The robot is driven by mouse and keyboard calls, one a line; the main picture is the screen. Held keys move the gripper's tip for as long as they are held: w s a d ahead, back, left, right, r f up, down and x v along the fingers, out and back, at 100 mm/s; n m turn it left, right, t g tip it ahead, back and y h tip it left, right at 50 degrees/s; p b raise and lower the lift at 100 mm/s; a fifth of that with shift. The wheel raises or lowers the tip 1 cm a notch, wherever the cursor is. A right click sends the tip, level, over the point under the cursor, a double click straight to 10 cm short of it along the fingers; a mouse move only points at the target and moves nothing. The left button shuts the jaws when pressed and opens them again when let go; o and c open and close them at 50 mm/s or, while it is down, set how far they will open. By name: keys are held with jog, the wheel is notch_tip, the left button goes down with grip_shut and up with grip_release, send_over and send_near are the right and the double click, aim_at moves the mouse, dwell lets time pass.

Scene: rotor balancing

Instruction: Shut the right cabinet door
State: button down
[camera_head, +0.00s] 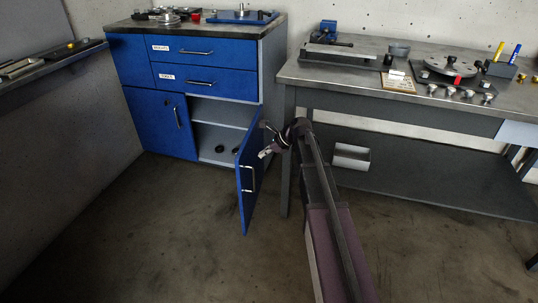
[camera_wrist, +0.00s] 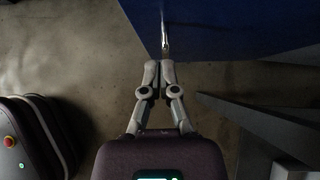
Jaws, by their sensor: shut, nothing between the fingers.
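The right cabinet door (camera_head: 248,178) is blue and stands wide open, swung out toward the camera in the head view. My gripper (camera_head: 264,154) is shut and empty, close to the door's right side. In the wrist view the shut fingertips of my gripper (camera_wrist: 159,64) point at the edge of a blue panel (camera_wrist: 215,25), apparently the door. Whether they touch it is unclear.
A grey workbench (camera_head: 430,114) with a rotor disc (camera_head: 455,68), pens and small weights stands to the right, close to my arm. A metal bin (camera_head: 351,156) sits on its lower shelf. The left cabinet door (camera_head: 158,122) is shut. The floor in front is clear.

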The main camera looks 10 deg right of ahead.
aim_at(242, 159)
jog(key=a, duration=0.1)
jog(key=w+a+f+b, duration=0.1)
jog(key=a, duration=0.1)
jog(key=w+a+f, duration=0.1)
jog(key=shift+a+b, duration=0.3)
jog(key=shift+w+a+f, duration=0.1)
jog(key=shift+w+a, duration=0.15)
jog(key=shift+a, duration=0.3)
